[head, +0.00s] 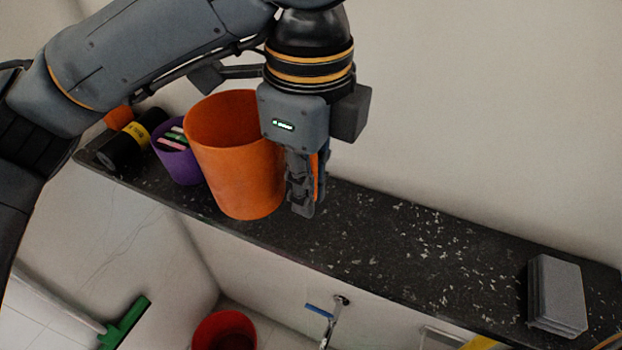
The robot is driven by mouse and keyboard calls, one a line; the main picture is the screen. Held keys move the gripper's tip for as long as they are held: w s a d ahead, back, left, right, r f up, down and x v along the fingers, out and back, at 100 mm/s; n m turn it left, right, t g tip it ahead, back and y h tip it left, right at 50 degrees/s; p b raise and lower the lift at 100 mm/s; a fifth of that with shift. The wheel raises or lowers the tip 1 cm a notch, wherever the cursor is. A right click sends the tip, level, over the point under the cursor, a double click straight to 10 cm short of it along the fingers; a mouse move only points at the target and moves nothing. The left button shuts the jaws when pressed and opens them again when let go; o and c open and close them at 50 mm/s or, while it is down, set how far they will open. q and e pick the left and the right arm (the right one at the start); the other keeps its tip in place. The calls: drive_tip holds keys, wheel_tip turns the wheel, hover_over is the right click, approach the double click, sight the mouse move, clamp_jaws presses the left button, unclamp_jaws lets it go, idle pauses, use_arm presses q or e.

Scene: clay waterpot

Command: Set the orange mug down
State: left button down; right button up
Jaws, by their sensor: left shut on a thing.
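The orange mug (236,150) is a large, upright, open-topped orange vessel in the head view. My left gripper (304,200) points down at the mug's right side and is shut on it there; a strip of orange shows between its fingers. The mug overlaps the dark speckled shelf (400,240) in the picture; I cannot tell whether its base touches the shelf. The far finger is mostly hidden. My right gripper is not in view.
Left of the mug are a purple cup (178,160) with sticks and a black cylinder with a yellow band (132,138). Grey stacked blocks (557,293) stand at the shelf's right end. The shelf between is clear. A red bucket (224,332) is below.

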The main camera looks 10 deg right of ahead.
use_arm(q)
drive_tip(key=w+f, duration=0.2)
drive_tip(key=w+d+f+p, duration=0.1)
drive_tip(key=w+f, duration=0.1)
drive_tip(key=w, duration=0.1)
drive_tip(key=w+d+f, duration=0.1)
drive_tip(key=w+f, duration=0.1)
drive_tip(key=shift+w+f+p, duration=0.15)
drive_tip(key=shift+f+p, duration=0.05)
drive_tip(key=shift+p, duration=0.1)
drive_tip(key=shift+w+d+f, duration=0.1)
drive_tip(key=shift+w+f, duration=0.1)
drive_tip(key=shift+f, duration=0.05)
drive_tip(key=f, duration=0.1)
drive_tip(key=f+p, duration=0.2)
drive_tip(key=shift+w+f, duration=0.1)
drive_tip(key=shift+w, duration=0.15)
drive_tip(key=shift+f, duration=0.2)
drive_tip(key=shift+s, duration=0.1)
drive_tip(key=c, duration=1.8)
unclamp_jaws()
drive_tip(key=shift+f, duration=0.15)
drive_tip(key=shift+c, duration=0.2)
drive_tip(key=o, duration=0.4)
drive_tip(key=shift+o, duration=0.2)
